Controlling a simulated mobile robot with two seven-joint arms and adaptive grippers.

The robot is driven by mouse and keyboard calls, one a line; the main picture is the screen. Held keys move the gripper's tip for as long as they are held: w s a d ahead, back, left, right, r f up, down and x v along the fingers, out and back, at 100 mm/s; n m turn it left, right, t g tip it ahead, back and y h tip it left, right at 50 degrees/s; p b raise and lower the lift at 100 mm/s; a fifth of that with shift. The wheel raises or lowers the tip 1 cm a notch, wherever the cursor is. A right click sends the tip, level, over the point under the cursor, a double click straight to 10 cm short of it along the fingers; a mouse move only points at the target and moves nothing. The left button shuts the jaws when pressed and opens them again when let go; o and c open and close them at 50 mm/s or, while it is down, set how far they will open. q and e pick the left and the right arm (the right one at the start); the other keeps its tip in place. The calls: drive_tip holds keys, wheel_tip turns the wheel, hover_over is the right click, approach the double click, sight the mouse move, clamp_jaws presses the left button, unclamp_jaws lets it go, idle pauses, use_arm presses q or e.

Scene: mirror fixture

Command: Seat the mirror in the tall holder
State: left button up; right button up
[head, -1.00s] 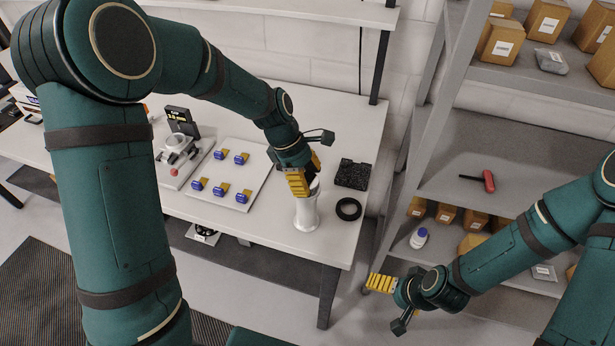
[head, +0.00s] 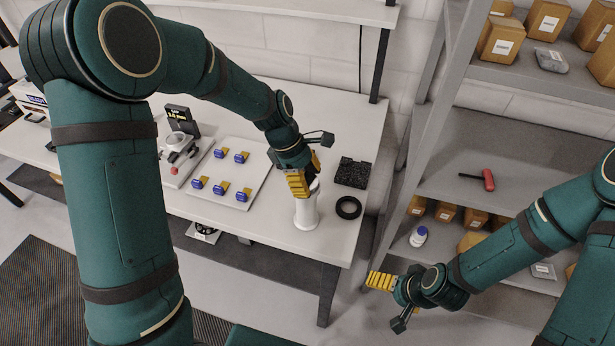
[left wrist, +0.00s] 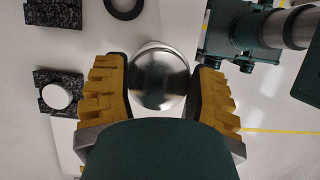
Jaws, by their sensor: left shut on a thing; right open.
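The mirror (left wrist: 160,78) is a round, shiny disc between the yellow fingers of my left gripper (left wrist: 165,88) in the left wrist view. My left gripper (head: 303,180) is shut on it at the top of the tall holder (head: 306,214), a white upright cylinder near the table's right front edge. In the head view the fingers hide most of the mirror, so I cannot tell if it touches the holder. A pale rim shows just behind the mirror in the left wrist view. My right gripper (head: 381,282) is open and empty, off the table's right side.
A black ring (head: 348,208) and a black speckled block (head: 352,172) lie right of the holder. A white board (head: 247,192) with several blue-and-yellow pieces lies to the left, beside a small instrument (head: 178,148). Grey shelves (head: 520,150) with boxes stand at the right.

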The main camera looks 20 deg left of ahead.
use_arm(q)
drive_tip(key=shift+f, duration=0.15)
idle(0.6)
drive_tip(key=o, duration=1.2)
drive_tip(key=shift+o, duration=0.2)
wheel_tip(320, 180, up, 3)
drive_tip(key=p, duration=0.3)
